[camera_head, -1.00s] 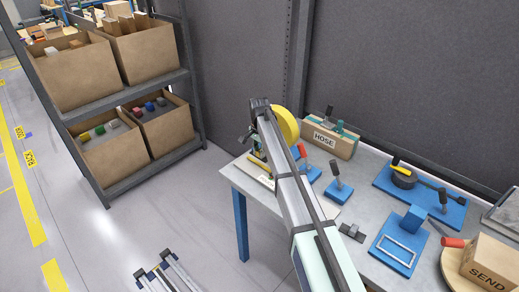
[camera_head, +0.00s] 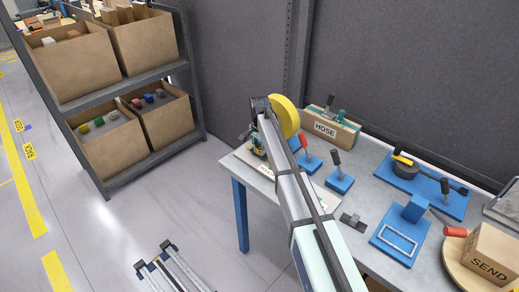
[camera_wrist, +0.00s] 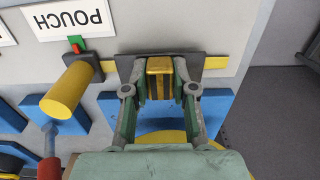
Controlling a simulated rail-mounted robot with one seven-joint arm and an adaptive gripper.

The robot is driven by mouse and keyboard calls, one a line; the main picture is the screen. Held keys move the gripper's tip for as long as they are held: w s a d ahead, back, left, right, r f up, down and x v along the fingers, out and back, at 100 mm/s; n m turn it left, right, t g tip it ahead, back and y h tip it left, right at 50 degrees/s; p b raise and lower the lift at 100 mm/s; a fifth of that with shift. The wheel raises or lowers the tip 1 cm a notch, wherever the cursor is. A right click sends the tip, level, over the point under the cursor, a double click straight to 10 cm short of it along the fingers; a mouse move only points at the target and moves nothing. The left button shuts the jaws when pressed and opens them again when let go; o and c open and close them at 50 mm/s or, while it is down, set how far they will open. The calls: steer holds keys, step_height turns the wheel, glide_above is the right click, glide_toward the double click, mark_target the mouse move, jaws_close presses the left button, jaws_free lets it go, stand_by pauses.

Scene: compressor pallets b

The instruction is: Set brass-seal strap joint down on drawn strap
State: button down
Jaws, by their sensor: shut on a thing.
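In the wrist view my gripper (camera_wrist: 160,90) is shut on a small yellow, brass-coloured block with dark stripes (camera_wrist: 160,66), which looks like the brass-seal strap joint. A dark flat bar (camera_wrist: 131,68) lies across behind it. A yellow strap (camera_wrist: 215,62) shows at both ends of this bar, in line with it. The joint is over the strap line; I cannot tell whether it touches. In the head view my gripper is at the table's far left corner, mostly hidden by my arm, and the joint cannot be made out.
A yellow cylinder (camera_wrist: 68,88) on a dark base stands close left of my gripper. A POUCH label (camera_wrist: 72,19) lies beyond. On the table are a HOSE box (camera_head: 331,128), blue tool stands (camera_head: 340,180) and a SEND box (camera_head: 490,254). A yellow disc (camera_head: 285,114) is beside my arm.

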steer(key=shift+f, duration=0.6)
stand_by(0.4)
steer(key=c, duration=0.9)
jaws_free()
steer(key=shift+o, duration=0.2)
